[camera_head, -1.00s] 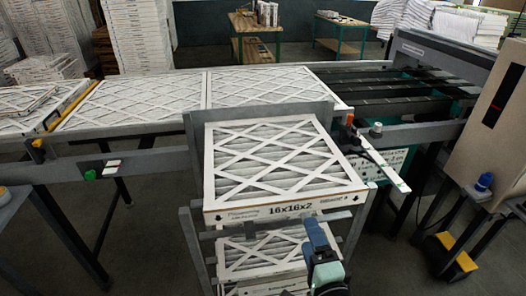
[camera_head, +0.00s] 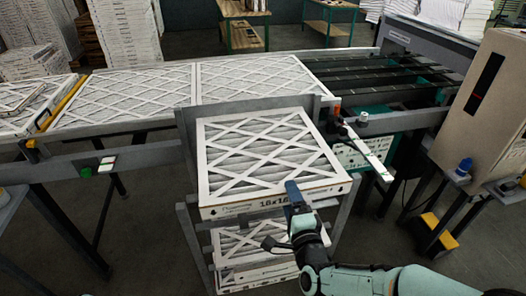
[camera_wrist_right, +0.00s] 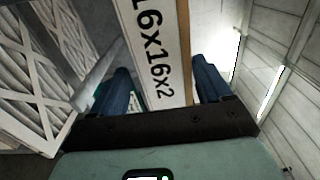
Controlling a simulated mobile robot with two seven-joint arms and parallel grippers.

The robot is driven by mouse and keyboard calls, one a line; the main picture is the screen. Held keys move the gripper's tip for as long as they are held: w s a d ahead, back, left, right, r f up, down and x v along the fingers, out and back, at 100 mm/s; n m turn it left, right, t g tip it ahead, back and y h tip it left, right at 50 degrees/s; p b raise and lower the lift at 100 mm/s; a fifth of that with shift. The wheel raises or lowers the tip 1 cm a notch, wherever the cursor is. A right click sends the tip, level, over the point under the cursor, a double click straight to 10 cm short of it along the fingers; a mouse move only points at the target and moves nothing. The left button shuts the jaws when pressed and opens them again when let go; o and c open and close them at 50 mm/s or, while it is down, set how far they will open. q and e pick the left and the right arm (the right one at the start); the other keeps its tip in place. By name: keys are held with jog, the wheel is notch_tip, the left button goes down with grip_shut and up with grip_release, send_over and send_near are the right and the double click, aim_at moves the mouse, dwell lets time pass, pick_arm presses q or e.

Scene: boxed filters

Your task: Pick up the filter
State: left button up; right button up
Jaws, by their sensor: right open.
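A white-framed pleated filter (camera_head: 265,150) with a lattice face and "16x16x2" on its front edge lies flat on top of a grey rack. My right gripper (camera_head: 294,192) is at that front edge, right of its middle, and covers part of the label. In the right wrist view the filter's printed edge (camera_wrist_right: 160,50) shows between the two blue fingers of my right gripper (camera_wrist_right: 163,85). The fingers stand apart, with gaps beside the edge; I cannot tell how deep it sits between them. My left gripper is not in view.
More filters (camera_head: 240,240) lie in the rack below. A beige machine (camera_head: 490,105) stands at the right.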

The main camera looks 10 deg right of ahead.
jog(key=w, duration=0.4)
jog(key=shift+w+r+p, duration=0.1)
jog(key=shift+w+p, duration=0.25)
jog(key=shift+p, duration=0.05)
jog(key=shift+s, duration=0.1)
jog(key=c, duration=1)
jog(key=shift+c, duration=1)
jog(key=shift+r, duration=0.15)
